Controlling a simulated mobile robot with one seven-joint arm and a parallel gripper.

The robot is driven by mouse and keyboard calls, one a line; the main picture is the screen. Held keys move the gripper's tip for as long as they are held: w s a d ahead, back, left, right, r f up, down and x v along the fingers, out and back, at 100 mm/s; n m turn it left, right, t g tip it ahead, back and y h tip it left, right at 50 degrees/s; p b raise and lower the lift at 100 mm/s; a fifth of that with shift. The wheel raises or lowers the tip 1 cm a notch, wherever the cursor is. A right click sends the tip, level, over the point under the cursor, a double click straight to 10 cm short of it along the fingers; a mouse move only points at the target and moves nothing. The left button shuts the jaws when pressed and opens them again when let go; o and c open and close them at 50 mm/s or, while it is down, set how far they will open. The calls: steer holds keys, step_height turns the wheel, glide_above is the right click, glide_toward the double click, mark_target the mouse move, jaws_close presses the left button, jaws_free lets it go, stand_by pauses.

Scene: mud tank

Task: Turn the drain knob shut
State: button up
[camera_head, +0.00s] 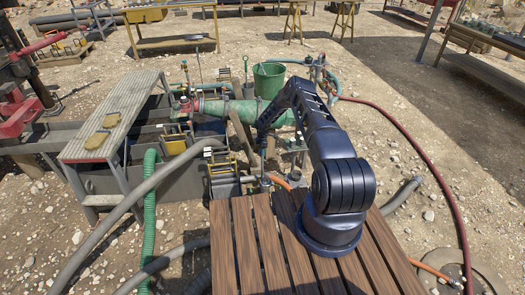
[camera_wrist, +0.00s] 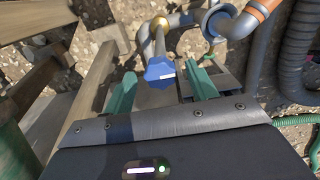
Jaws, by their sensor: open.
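The drain knob is a blue lobed knob (camera_wrist: 159,70) with a small white label, on a grey pipe with a brass fitting (camera_wrist: 159,24), in the wrist view. My gripper (camera_wrist: 163,80) is open, with one green finger to the left of the knob and one to the right. The knob appears in the gap between the fingertips, and I see clear space on both sides. I cannot tell how far it is between them in depth. In the head view my arm reaches over the green pipe, and I cannot make out the knob or the fingers there.
An orange and grey pipe (camera_wrist: 257,16) and a grey ribbed hose (camera_wrist: 297,60) run close on the right. Wooden beams (camera_wrist: 70,95) stand close on the left. A green bucket (camera_head: 269,79) stands behind the green pipe (camera_head: 235,110). A slatted wooden platform (camera_head: 250,245) lies in front.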

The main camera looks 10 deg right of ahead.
steer(key=c, duration=1)
steer(key=shift+m, duration=0.4)
steer(key=m, duration=0.3)
steer(key=shift+m, duration=0.3)
steer(key=m, duration=0.4)
steer(key=shift+m, duration=0.3)
steer(key=m, duration=0.4)
steer(key=shift+m, duration=2.5)
